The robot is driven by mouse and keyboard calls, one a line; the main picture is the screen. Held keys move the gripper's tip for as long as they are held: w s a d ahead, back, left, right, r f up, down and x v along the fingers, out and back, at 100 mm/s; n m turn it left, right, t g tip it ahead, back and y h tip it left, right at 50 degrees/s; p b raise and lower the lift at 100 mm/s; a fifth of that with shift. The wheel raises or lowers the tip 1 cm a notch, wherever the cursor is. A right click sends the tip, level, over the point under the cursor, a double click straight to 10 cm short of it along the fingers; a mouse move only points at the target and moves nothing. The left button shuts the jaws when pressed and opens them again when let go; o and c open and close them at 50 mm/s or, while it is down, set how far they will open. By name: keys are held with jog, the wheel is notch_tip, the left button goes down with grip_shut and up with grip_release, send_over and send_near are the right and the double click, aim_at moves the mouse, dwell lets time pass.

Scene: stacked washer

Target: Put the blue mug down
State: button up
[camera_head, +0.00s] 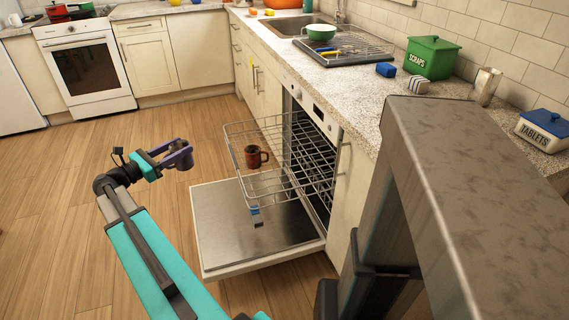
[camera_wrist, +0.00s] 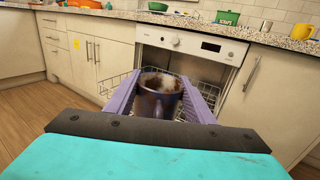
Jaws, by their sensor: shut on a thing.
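My gripper (camera_head: 180,157) is over the floor to the left of the open dishwasher. In the wrist view, its purple fingers (camera_wrist: 160,82) are shut on the blue mug (camera_wrist: 157,104), one on each side. The mug is dark blue, about upright, with brown stains inside. In the head view the mug is hard to tell apart from the purple fingers. The pulled-out dishwasher rack (camera_head: 283,190) is to the right of my gripper and apart from it.
A red-brown mug (camera_head: 252,157) stands in the rack. The dishwasher door (camera_head: 225,228) lies open below it. The counter (camera_head: 345,88) holds a drying tray (camera_head: 322,62) with a green bowl (camera_head: 320,32), a blue block (camera_head: 386,69) and a green scraps bin (camera_head: 432,58). Floor at left is clear.

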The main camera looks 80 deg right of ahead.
jog(key=s+d+f+m+g+y+b, duration=0.2)
jog(key=s+d, duration=0.1)
jog(key=s, duration=0.5)
jog(key=s+d+f+m+g+y+b, duration=0.1)
jog(key=s+d+f+y+b, duration=0.1)
jog(key=s, duration=0.7)
jog(key=s+d+f+m+g+y+b, duration=0.2)
jog(key=s+d+f+b, duration=0.1)
jog(key=s, duration=0.5)
jog(key=shift+s+d+m+g+y+b, duration=0.35)
jog(key=shift+d+b, duration=0.25)
jog(key=shift+d, duration=0.6)
jog(key=shift+f+b, duration=0.75)
jog(key=shift+f, duration=1.75)
jog(key=shift+f, duration=0.1)
jog(key=shift+f+b, duration=0.8)
jog(key=shift+f, duration=1.6)
jog(key=shift+f, duration=0.1)
jog(key=o, duration=1.3)
jog(key=shift+c, duration=0.2)
